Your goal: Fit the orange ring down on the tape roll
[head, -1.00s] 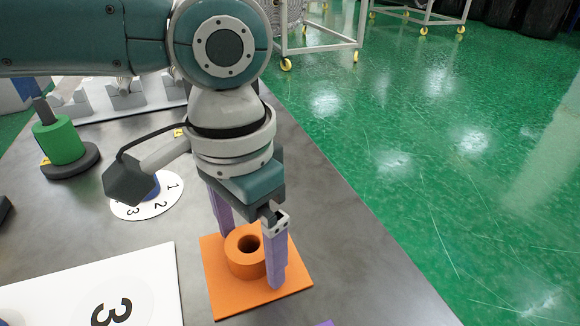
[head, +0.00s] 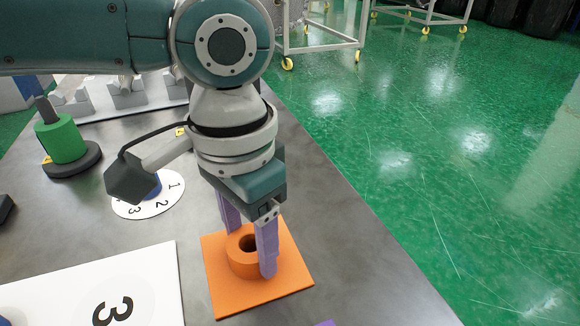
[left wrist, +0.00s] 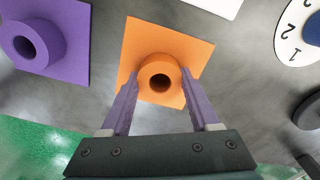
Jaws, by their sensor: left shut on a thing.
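The orange ring (head: 243,264) stands hole-up on a square orange mat (head: 220,295) near the table's right edge. My left gripper (head: 249,254) points down with its two purple fingers on opposite sides of the ring, shut on it. The left wrist view shows the ring (left wrist: 159,92) between the fingertips, on the mat. A green roll (head: 62,141) sits around a dark peg on a round black base (head: 72,162) at the far left. I cannot tell whether this is the tape roll. My right gripper does not show.
A white round dial with numbers (head: 172,197) and a blue part lies beyond the orange mat, partly behind my arm. A white board marked 3 (head: 60,285) lies at the front left. The left wrist view shows a purple ring (left wrist: 32,42) on a purple mat (left wrist: 74,62). Grey blocks (head: 125,97) stand at the back.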

